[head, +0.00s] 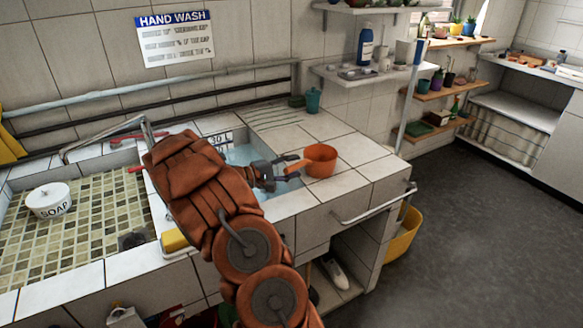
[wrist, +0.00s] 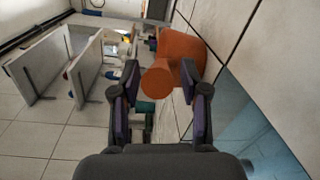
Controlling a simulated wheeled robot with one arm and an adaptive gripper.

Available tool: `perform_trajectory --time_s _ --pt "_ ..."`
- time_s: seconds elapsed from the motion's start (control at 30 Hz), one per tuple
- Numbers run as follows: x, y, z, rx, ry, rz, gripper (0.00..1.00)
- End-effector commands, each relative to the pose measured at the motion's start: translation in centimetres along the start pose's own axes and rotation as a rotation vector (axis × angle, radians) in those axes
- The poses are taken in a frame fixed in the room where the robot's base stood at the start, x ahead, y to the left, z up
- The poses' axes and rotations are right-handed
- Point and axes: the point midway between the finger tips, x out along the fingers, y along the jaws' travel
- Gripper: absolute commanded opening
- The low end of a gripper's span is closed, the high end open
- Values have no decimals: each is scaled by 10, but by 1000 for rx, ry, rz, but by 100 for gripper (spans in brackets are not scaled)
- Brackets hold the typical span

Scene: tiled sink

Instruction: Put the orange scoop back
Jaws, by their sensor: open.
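The orange scoop (head: 321,161) rests on the white tiled counter to the right of the sink basin. Its handle points left toward my gripper (head: 283,172). My gripper is open, with its fingertips close to the handle. In the wrist view the scoop (wrist: 182,50) shows with the round end of its handle toward me, between the two open fingers of my gripper (wrist: 160,92). I cannot tell whether the fingers touch the handle.
The water-filled basin (head: 243,155) lies beneath and behind my arm. A white soap pot (head: 48,199) stands in the left tiled basin. A teal cup (head: 313,100) stands at the back. A metal rail (head: 375,206) runs along the counter's front edge. Counter right of the scoop is clear.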

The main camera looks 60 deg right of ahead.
Motion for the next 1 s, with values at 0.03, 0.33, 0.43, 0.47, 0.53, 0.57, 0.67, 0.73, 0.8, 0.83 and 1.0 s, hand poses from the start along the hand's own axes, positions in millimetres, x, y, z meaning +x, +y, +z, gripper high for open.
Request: perform_trajectory --time_s 0.03,0.33,0.43,0.47,0.53,0.57,0.67,0.73,0.8,0.83,1.0 --pt "0 0 0 0 0 0 45" --pt "-7 1 0 1 2 1 45" --pt "-22 1 -1 2 3 2 45" --pt "-28 1 -1 2 3 2 45" --pt "-42 1 -1 3 4 2 45" --pt "-48 1 -1 3 5 1 45" --pt "-68 0 -1 3 6 0 45" --pt "-81 1 -1 2 5 2 45" --pt "-92 1 0 1 3 2 45" --pt "-96 1 0 1 2 2 45" --pt "-114 1 0 0 2 1 45"
